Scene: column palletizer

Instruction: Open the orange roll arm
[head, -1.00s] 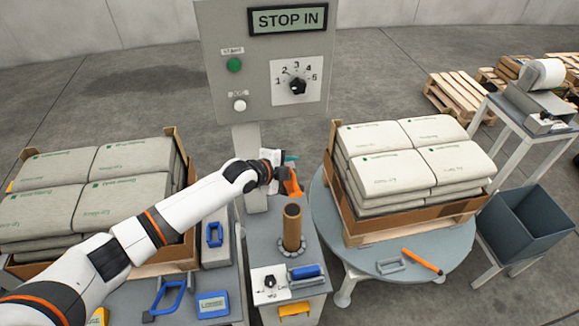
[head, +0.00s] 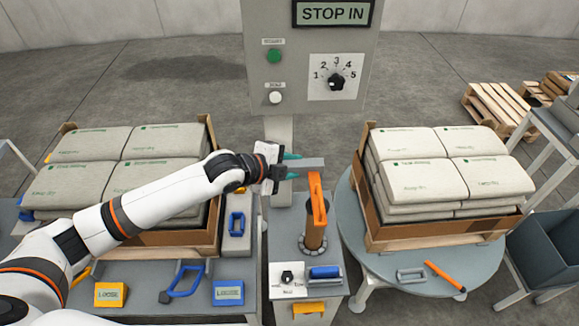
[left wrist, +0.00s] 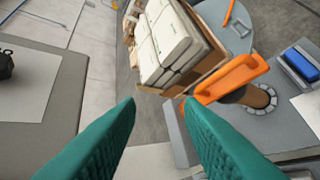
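The orange roll arm (head: 318,200) sits on a grey bar (head: 305,163) and extends from it over the top of the brown roll core (head: 315,237). It also shows in the left wrist view (left wrist: 228,80), at upper right, beyond the right fingertip. My left gripper (head: 290,158) is beside the grey bar, left of the orange arm; its teal fingers are partly hidden. In the left wrist view the gripper (left wrist: 159,101) is open, with no object held between its fingers. Whether a finger touches the arm is unclear. My right gripper is not in view.
A control panel (head: 308,70) reading STOP IN stands on a post behind. Loaded sack pallets stand left and right, the right one on a round turntable (head: 352,230). A blue handle (head: 325,272) lies on the cabinet before the roll core. Blue frames lie at left.

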